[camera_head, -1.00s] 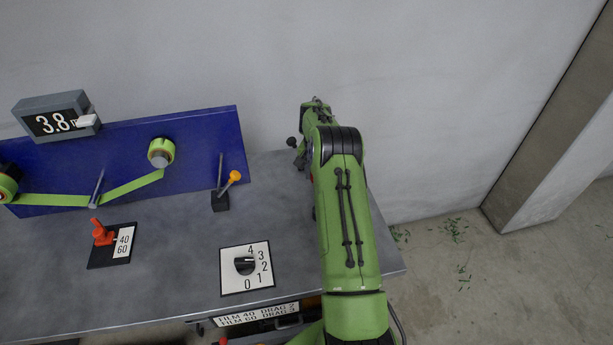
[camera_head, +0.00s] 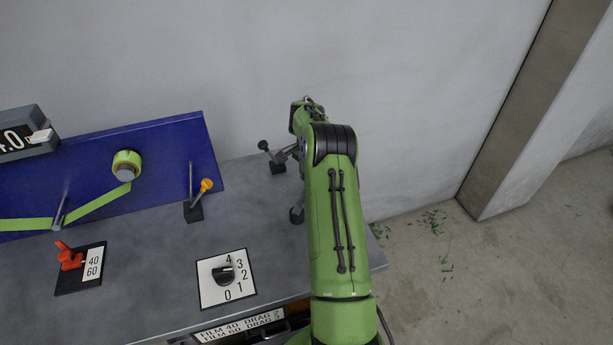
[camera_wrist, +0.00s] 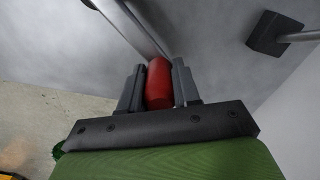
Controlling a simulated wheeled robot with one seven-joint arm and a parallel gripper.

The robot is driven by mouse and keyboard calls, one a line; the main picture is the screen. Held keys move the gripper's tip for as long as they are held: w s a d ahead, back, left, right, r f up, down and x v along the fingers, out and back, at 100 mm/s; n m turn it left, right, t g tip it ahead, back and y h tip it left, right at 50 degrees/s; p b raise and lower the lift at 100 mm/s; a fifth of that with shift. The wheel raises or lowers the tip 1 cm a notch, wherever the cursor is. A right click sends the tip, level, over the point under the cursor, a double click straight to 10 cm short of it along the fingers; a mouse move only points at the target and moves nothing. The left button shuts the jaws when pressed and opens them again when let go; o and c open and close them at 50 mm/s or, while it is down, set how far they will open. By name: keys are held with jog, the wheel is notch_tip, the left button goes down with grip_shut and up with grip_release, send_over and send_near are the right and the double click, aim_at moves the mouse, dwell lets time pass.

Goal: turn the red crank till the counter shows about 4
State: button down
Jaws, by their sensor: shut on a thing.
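The red crank's handle (camera_wrist: 159,84) shows in the wrist view between the two fingers of my gripper (camera_wrist: 158,80), which is shut on it. In the head view my green arm hides the gripper and the crank. The counter (camera_head: 17,141) stands at the upper left on the blue panel (camera_head: 150,140). It is cut off by the picture's left edge, and its visible digits read as 4.0, with the first digit partly cut.
Green film runs from a roll (camera_head: 126,164) on the panel. A dial (camera_head: 224,274), an orange-knobbed lever (camera_head: 203,189), a black-knobbed lever (camera_head: 273,158) and a red-orange switch (camera_head: 69,257) stand on the grey table (camera_head: 140,280). Green scraps (camera_head: 432,220) lie on the floor.

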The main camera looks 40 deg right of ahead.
dwell(0.4)
jog(key=c, duration=0.8)
grip_release()
notch_tip(320, 180, up, 16)
jog(key=p, duration=0.3)
jog(key=shift+f, duration=0.1)
dwell(0.7)
